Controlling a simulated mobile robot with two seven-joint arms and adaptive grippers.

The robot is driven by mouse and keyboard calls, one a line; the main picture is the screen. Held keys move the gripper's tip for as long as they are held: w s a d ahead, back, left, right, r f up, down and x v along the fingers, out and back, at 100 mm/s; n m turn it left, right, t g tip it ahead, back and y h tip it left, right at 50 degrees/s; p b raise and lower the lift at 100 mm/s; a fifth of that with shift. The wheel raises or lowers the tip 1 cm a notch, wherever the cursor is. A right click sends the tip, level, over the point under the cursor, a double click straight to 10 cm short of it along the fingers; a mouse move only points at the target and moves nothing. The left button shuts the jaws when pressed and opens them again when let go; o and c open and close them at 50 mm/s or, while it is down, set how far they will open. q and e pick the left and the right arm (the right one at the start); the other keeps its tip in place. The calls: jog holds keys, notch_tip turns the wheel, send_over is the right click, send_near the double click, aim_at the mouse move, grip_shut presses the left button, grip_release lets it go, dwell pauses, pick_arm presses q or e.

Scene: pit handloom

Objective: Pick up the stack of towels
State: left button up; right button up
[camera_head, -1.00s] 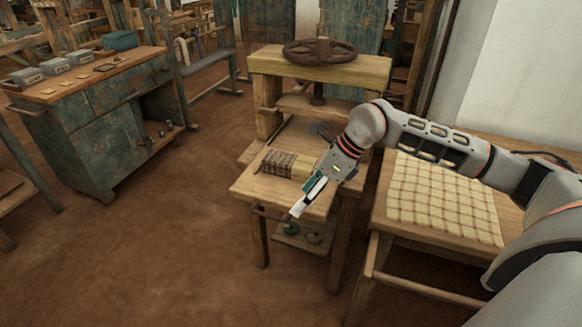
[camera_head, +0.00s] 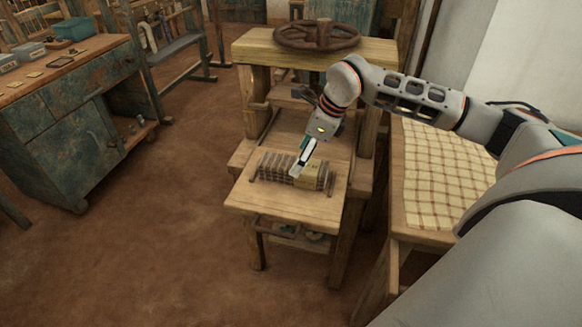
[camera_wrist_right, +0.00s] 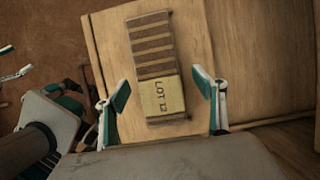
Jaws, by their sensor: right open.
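The stack of towels (camera_head: 277,167) lies on the wooden ledge of the press, striped brown and tan with a yellowish band at its right end. White and teal parts, seemingly of my left gripper, show at the left edge of the wrist view, cut off.
The wooden press (camera_head: 250,52) with a round handwheel (camera_head: 317,32) rises behind the ledge. A table with a checked cloth (camera_head: 440,175) stands right. A worn green cabinet (camera_head: 75,120) stands left, with clear floor between.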

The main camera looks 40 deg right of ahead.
aim_at(273, 167)
jog(key=x, duration=0.5)
jog(key=shift+a+f+b, duration=0.2)
jog(key=shift+f+b, duration=0.15)
jog(key=shift+r, duration=0.1)
jog(key=c, duration=1.3)
